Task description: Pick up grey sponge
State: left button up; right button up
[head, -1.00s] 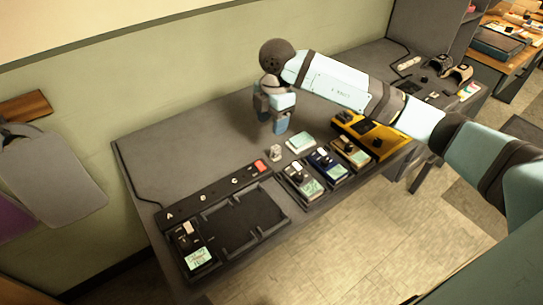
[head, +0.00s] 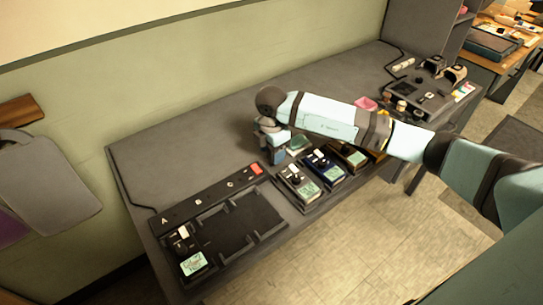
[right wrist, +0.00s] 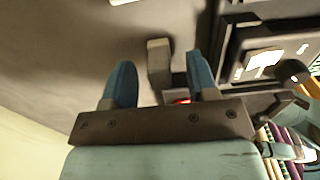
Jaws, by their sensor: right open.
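The grey sponge (right wrist: 159,60) is a small upright grey block in the right wrist view, between the two blue fingers of my right gripper (right wrist: 162,80). The fingers are open, with a gap visible on each side of it. In the head view my right gripper (head: 275,157) points down at the table, just left of a pale green pad (head: 299,145). There the gripper hides the sponge. My left gripper is not in view.
A row of small devices, including a blue one (head: 325,170), stands along the table's front edge. A black tray (head: 240,225) marked A, B, C holds one device at left. A pink dish (head: 365,103) lies behind my arm. The table's back left is clear.

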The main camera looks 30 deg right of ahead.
jog(key=shift+f, duration=0.95)
grip_shut()
jog(key=shift+r, duration=0.2)
notch_tip(320, 180, up, 20)
jog(key=p, duration=0.1)
jog(key=shift+p, duration=0.3)
jog(key=shift+f, duration=0.15)
